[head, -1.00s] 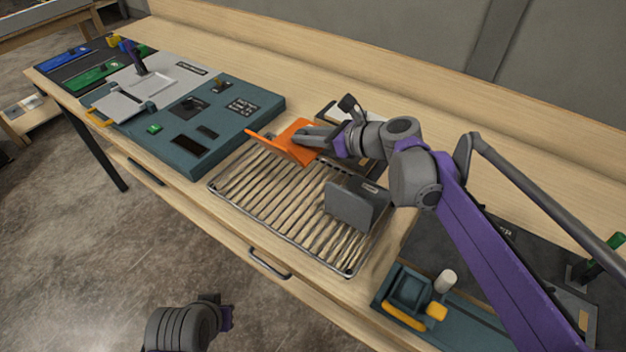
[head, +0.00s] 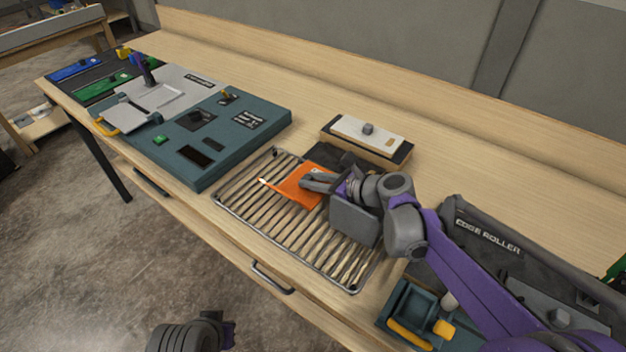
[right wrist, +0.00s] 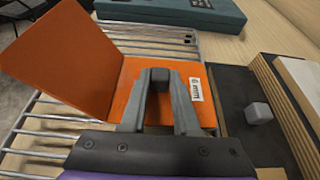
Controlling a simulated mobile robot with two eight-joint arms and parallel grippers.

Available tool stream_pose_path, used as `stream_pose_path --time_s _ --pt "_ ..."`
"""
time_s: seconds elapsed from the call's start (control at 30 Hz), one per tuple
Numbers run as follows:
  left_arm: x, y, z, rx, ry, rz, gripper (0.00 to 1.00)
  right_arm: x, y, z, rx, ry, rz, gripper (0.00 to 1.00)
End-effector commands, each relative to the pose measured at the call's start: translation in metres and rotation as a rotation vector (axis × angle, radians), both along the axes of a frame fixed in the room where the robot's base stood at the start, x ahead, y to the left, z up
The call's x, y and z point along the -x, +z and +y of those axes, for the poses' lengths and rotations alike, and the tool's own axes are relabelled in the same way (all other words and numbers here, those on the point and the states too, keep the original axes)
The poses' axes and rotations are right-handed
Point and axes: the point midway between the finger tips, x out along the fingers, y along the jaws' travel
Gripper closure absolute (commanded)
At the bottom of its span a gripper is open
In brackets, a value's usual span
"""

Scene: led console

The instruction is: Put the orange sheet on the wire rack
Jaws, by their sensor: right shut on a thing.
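The orange sheet (head: 299,187) is bent, with one flap tilted up, and has a white label on its flat part. It also shows large in the right wrist view (right wrist: 75,60). My right gripper (head: 312,182) is shut on the flat part near the label. The sheet is over the back part of the wire rack (head: 285,228), at or just above the bars; I cannot tell whether it touches. The rack's bars also show in the right wrist view (right wrist: 50,125). My left gripper (head: 228,328) is low at the bottom edge, off the bench, its fingers not clear.
A teal console (head: 215,165) stands left of the rack. A wood block with a white top and grey knob (head: 367,135) stands behind it on a dark base. The edge roller (head: 490,245) and a teal device (head: 415,310) are at the right. The rack's front bars are clear.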

Motion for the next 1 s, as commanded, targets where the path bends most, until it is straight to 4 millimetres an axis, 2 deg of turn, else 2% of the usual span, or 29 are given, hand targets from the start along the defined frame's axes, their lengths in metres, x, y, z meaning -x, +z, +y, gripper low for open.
stream_pose_path --time_s 0.1,0.13,0.3,0.67,0.77,1.0 --pt "0.000 -0.002 0.000 0.000 0.000 0.001 1.00 0.000 -0.002 0.000 -0.001 0.000 0.001 1.00" --pt "0.000 -0.002 0.000 0.000 0.000 0.001 1.00 0.000 -0.003 0.000 0.000 0.000 0.000 0.69" --pt "0.000 -0.001 0.000 0.000 0.000 0.000 1.00 0.000 -0.002 0.000 0.000 0.000 0.000 0.41" --pt "0.000 0.001 0.000 0.000 0.000 0.000 1.00 0.001 0.002 -0.002 0.000 -0.001 0.000 0.41" --pt "0.000 0.000 0.000 0.000 0.000 0.000 1.00 0.008 0.007 -0.012 0.000 -0.002 0.000 0.41" --pt "0.000 0.002 0.000 0.000 0.000 -0.001 1.00 0.036 0.026 -0.051 0.001 -0.005 0.001 0.41"
